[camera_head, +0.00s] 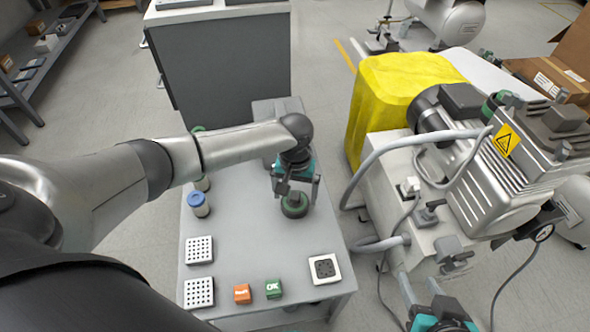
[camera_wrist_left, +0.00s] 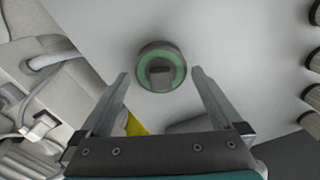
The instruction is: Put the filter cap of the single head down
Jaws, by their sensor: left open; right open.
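The filter cap (camera_head: 294,205) is a dark round piece with a green ring, on the grey table (camera_head: 250,250). It also shows in the left wrist view (camera_wrist_left: 161,69), ahead of and between the fingers. My left gripper (camera_head: 297,195) is open, with its fingers above and around the cap in the head view. The left wrist view shows a gap between the cap and both fingers. My right gripper (camera_head: 425,300) is at the bottom right, partly cut off by the frame edge, beside the compressor (camera_head: 475,175).
A yellow cover (camera_head: 395,90) is behind the compressor.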

